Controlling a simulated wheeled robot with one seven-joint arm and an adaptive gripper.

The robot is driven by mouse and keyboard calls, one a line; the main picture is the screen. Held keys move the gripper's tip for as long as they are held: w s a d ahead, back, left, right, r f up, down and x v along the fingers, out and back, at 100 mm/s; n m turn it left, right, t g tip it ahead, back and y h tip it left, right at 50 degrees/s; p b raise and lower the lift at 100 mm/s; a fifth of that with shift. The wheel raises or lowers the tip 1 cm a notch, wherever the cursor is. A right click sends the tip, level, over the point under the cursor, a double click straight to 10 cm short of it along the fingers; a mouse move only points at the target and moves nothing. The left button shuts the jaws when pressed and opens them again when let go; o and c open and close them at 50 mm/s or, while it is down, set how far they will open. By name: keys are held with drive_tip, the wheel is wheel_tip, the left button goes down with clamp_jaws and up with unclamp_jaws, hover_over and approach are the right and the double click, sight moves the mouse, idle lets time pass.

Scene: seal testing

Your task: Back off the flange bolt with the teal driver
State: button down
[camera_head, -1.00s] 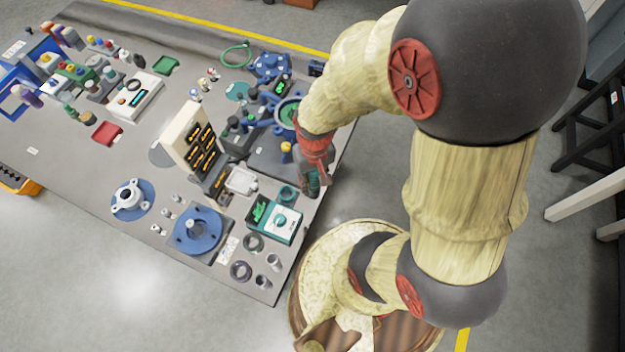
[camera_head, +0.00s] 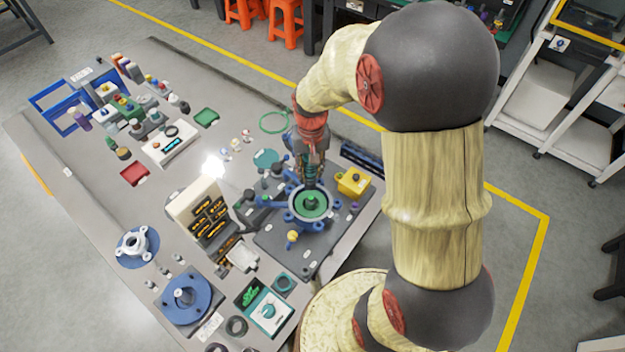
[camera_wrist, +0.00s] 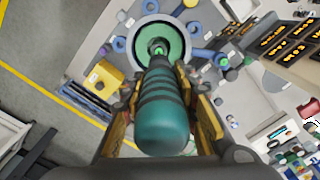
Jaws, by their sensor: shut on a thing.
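The teal driver (camera_wrist: 163,118) is a ridged handle held between the fingers of my gripper (camera_wrist: 165,98). In the wrist view its far end points toward the green middle of the blue flange fixture (camera_wrist: 133,24). In the head view my gripper (camera_head: 311,158) is over the back part of the same blue flange fixture (camera_head: 293,216), with the driver (camera_head: 310,180) pointing down. The flange bolt cannot be made out clearly, and I cannot tell whether the driver's tip touches anything.
A yellow box (camera_head: 354,182) stands close to the right of the fixture. A display rack (camera_head: 200,212) stands to its left. A teal-and-white meter (camera_head: 266,308) is near the table's front edge. Small knobs and blue arms surround the fixture.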

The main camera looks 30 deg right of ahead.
sight(311, 181)
drive_tip(key=shift+s+f, duration=0.1)
drive_tip(key=shift+s, duration=0.05)
drive_tip(key=shift+a+f+b, duration=0.15)
drive_tip(key=shift+f+b, duration=0.8)
drive_tip(key=shift+f, duration=0.2)
drive_tip(key=shift+f+b, duration=0.85)
drive_tip(key=shift+f, duration=0.35)
drive_tip(key=shift+f+b, duration=0.55)
drive_tip(key=shift+f, duration=0.4)
drive_tip(key=shift+s+f, duration=0.25)
drive_tip(key=shift+s, duration=0.05)
idle(0.9)
drive_tip(key=shift+w+r+p, duration=0.15)
drive_tip(key=shift+r+p, duration=0.25)
drive_tip(key=shift+p, duration=0.3)
idle(2.7)
